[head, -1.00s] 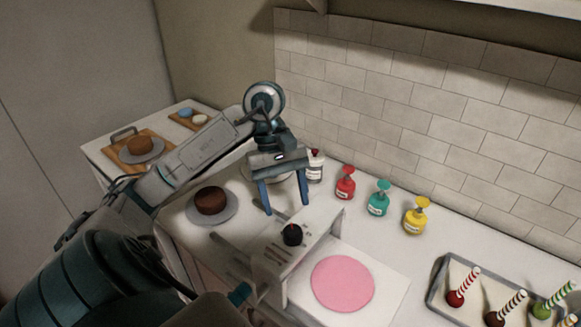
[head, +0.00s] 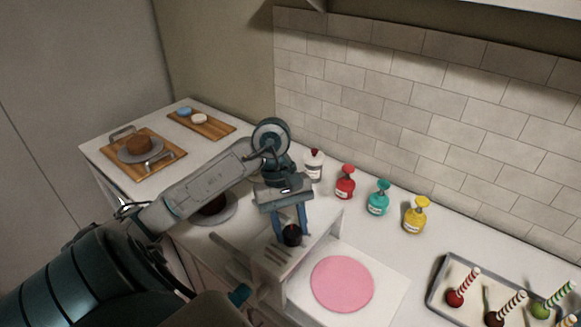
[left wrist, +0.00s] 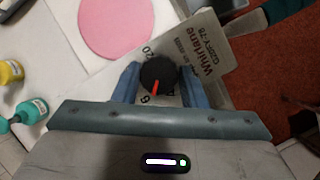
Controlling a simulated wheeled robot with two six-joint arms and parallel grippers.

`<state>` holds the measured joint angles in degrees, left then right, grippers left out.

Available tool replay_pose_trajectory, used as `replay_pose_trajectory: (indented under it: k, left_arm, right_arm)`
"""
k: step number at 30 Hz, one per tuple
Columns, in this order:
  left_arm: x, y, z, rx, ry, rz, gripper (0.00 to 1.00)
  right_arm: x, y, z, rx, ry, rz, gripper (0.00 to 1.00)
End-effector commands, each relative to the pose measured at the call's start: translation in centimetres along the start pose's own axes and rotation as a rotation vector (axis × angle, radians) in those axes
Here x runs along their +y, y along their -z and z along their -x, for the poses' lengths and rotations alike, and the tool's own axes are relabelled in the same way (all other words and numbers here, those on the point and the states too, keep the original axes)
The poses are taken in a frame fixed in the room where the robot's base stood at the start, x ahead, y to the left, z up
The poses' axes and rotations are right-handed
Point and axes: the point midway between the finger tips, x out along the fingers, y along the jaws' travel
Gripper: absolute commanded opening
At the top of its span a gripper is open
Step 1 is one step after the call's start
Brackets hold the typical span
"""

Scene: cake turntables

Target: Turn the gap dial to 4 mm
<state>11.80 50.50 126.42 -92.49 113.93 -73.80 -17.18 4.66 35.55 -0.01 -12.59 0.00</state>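The gap dial is a black round knob (head: 291,235) on a white machine. In the left wrist view the dial (left wrist: 158,73) has a red pointer aimed toward the bottom of the picture, slightly left, near a partly hidden digit that looks like 6 or 8. A "20" is printed on the opposite side. My left gripper (head: 290,234) points down at the dial. In the left wrist view its blue fingers (left wrist: 159,78) stand on both sides of the knob and appear closed against it. My right gripper is in neither view.
Red (head: 345,186), teal (head: 378,200) and yellow (head: 416,216) bottles stand along the tiled wall. A tray (head: 437,296) of striped-stick items is at right. A brown cake on a plate (head: 226,216) is partly behind my arm.

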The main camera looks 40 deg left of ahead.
Motion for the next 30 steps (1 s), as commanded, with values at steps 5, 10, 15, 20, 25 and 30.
replay_pose_trajectory:
  k: [5,10,15,20,25,30]
  left_arm:
    - [0.0,0.0,0.0,0.001,-0.002,0.003,0.15]
    - [-0.1,0.1,-0.3,0.006,-0.016,0.034,0.15]
    - [-0.1,0.3,-0.6,0.014,-0.050,0.113,0.16]
    - [-0.2,0.3,-0.7,0.025,-0.099,0.228,0.16]
    - [-0.2,0.2,-0.7,0.035,-0.156,0.362,0.16]
    - [-0.2,0.1,-0.5,0.042,-0.208,0.488,0.16]
  right_arm:
    - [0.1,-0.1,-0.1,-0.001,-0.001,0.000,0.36]
    - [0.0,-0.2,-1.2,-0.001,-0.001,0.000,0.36]
    - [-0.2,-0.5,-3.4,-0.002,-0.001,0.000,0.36]
    - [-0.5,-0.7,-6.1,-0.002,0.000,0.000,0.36]
    - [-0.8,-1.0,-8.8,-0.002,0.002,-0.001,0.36]
    - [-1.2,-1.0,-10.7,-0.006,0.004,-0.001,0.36]
